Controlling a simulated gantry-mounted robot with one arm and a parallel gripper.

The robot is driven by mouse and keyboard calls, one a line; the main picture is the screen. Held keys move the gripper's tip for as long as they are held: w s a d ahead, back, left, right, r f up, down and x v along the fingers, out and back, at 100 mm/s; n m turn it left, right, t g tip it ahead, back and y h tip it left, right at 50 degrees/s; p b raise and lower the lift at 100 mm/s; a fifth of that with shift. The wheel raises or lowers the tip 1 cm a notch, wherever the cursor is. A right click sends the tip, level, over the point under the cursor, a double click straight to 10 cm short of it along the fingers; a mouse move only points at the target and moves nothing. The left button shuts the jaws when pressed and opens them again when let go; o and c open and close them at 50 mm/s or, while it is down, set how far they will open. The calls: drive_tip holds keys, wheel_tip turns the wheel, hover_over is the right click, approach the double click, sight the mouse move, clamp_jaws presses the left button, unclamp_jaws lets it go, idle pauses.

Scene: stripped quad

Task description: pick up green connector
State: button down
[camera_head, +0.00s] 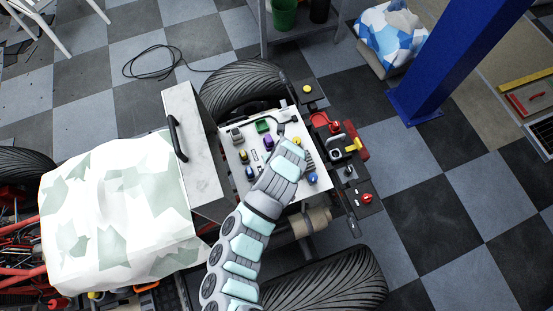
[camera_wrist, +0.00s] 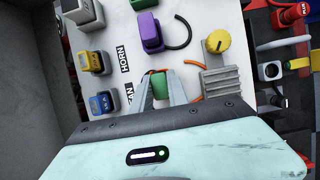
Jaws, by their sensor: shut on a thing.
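My gripper (camera_wrist: 160,78) is shut on the green connector (camera_wrist: 159,88), which shows between its two fingers in the wrist view. The lower part of the connector is hidden behind the gripper body, and I cannot tell if it is still touching the white panel (camera_wrist: 183,12). In the head view my arm reaches over the panel (camera_head: 231,148) and hides the fingers and the connector. Another green part (camera_head: 263,126) sits on the panel further back; its edge shows at the top of the wrist view.
Close by on the panel are a purple connector (camera_wrist: 150,30), a yellow knob (camera_wrist: 217,41), a grey ribbed block (camera_wrist: 220,80), a yellow connector (camera_wrist: 90,61) and a blue connector (camera_wrist: 103,101). An orange wire (camera_wrist: 190,65) runs beside the fingers. Red and yellow parts (camera_head: 352,146) lie right of the panel.

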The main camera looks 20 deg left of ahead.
idle(0.4)
wheel_tip(320, 180, up, 10)
idle(0.6)
wheel_tip(320, 180, up, 4)
drive_tip(key=p, duration=0.3)
drive_tip(key=shift+p, duration=0.3)
